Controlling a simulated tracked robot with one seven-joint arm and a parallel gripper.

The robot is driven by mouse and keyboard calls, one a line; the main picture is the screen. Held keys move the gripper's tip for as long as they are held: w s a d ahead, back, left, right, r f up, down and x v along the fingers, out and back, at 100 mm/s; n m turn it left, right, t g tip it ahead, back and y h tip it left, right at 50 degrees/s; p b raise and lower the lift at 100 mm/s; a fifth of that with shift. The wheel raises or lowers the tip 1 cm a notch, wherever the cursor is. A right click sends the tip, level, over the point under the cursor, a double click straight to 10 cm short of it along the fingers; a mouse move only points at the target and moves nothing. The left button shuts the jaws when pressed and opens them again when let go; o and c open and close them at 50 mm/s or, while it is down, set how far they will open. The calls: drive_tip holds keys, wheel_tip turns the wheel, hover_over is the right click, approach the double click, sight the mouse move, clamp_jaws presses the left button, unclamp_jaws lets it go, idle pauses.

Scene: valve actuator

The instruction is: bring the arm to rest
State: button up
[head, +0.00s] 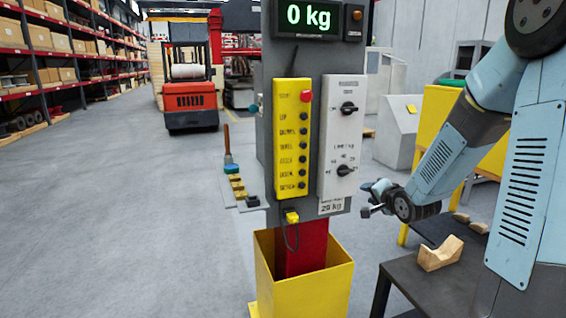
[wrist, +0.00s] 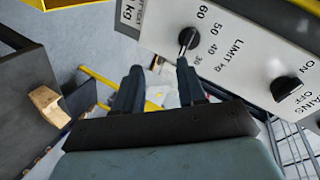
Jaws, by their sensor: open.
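My gripper (head: 368,199) is at the end of my blue-grey arm (head: 450,150), right of and a little below the white control panel (head: 337,135) in the head view. In the wrist view its two dark fingers are apart with nothing between them; my gripper (wrist: 158,76) is open and empty. The black limit knob (wrist: 187,42) is in line with the right fingertip in that view; the head view shows a gap between gripper and panel. The mains knob (wrist: 287,89) is farther right.
The panel hangs on a grey post with a 0 kg display (head: 308,18) and a yellow button box (head: 292,140). A yellow bin (head: 325,285) surrounds its base. A dark table (head: 410,280) with a wooden V-block (head: 440,253) stands at right. The floor at left is clear.

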drive_tip(key=s+a+r+n+g+h, duration=0.1)
drive_tip(key=s+r+n+g, duration=0.1)
drive_tip(key=s, duration=0.9)
drive_tip(key=s+a+r+n+g, duration=0.1)
drive_tip(key=s+r+n+g, duration=0.2)
drive_tip(key=s+r, duration=0.3)
drive_tip(key=s+a+r+n+g+h, duration=0.1)
drive_tip(key=s+a+r+n+g, duration=0.1)
drive_tip(key=s, duration=1.4)
wheel_tip(320, 180, up, 3)
drive_tip(key=n+g, duration=0.1)
drive_tip(key=n, duration=0.1)
drive_tip(key=shift+s+n+h, duration=0.2)
drive_tip(key=shift+n+h, duration=0.1)
drive_tip(key=shift+n, duration=0.1)
drive_tip(key=shift+d+r, duration=0.1)
drive_tip(key=shift+d, duration=0.1)
